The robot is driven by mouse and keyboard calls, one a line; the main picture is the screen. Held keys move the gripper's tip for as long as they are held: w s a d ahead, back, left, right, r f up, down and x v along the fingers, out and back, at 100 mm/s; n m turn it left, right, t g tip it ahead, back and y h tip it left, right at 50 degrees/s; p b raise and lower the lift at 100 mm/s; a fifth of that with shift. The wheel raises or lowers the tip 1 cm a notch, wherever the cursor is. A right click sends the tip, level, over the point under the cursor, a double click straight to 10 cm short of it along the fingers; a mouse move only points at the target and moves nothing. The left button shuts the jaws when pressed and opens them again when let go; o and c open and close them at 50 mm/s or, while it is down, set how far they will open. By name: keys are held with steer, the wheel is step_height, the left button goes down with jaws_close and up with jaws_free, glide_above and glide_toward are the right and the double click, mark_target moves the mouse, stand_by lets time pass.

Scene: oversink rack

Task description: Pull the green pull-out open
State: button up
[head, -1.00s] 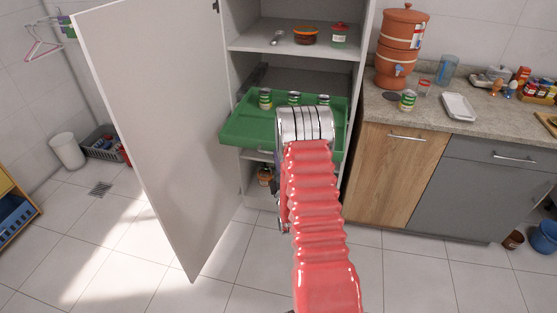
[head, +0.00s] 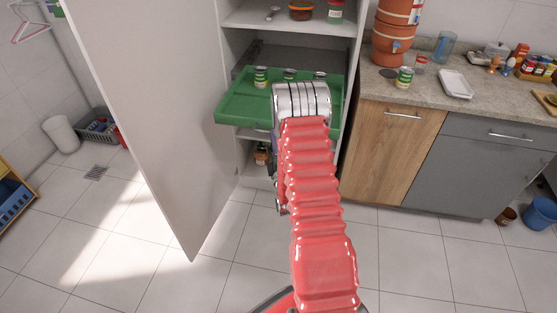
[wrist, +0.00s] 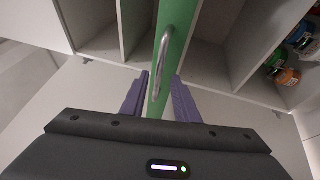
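The green pull-out (head: 240,107) is a tray-like drawer in the tall white cabinet, standing well out past the shelves. Several cans, one of them here (head: 261,77), stand in it. In the wrist view its green front (wrist: 178,30) runs away from me with a curved metal handle (wrist: 163,62) on it. My gripper (wrist: 160,76) has its two purple fingers apart, one on each side of the handle, with visible gaps. In the head view my red arm and silver wrist hide the gripper and part of the pull-out's front.
The white cabinet door (head: 150,120) hangs wide open at the left. A wooden counter cabinet (head: 395,150) stands close on the right. Shelves above hold jars (head: 301,10). The tiled floor (head: 235,220) in front is clear.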

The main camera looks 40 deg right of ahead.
steer(key=v, duration=1.2)
steer(key=shift+s+a, duration=0.15)
steer(key=shift+s, duration=0.2)
steer(key=shift+f, duration=0.15)
steer(key=s+a+f+m+g+y, duration=0.1)
steer(key=s+f+m+g+y, duration=0.1)
steer(key=f+m+g, duration=0.45)
steer(key=s+a+f+m+g+y, duration=0.2)
steer(key=f+g+y, duration=0.1)
steer(key=f, duration=0.7)
steer(key=s+a+r+m+g+y, duration=0.1)
steer(key=s+a+r, duration=0.4)
steer(key=r, duration=0.9)
steer(key=s+a+r+m+g+y, duration=0.1)
steer(key=s+a+r, duration=0.4)
steer(key=a+r, duration=0.5)
steer(key=s+a+r+m+g+y, duration=0.1)
steer(key=s+a+r+m, duration=0.2)
steer(key=r, duration=1.5)
steer(key=s+a, duration=0.2)
steer(key=a, duration=0.3)
steer(key=shift+s+a+r+y, duration=0.15)
steer(key=shift+s+a+y, duration=0.15)
steer(key=shift+s+y, duration=0.1)
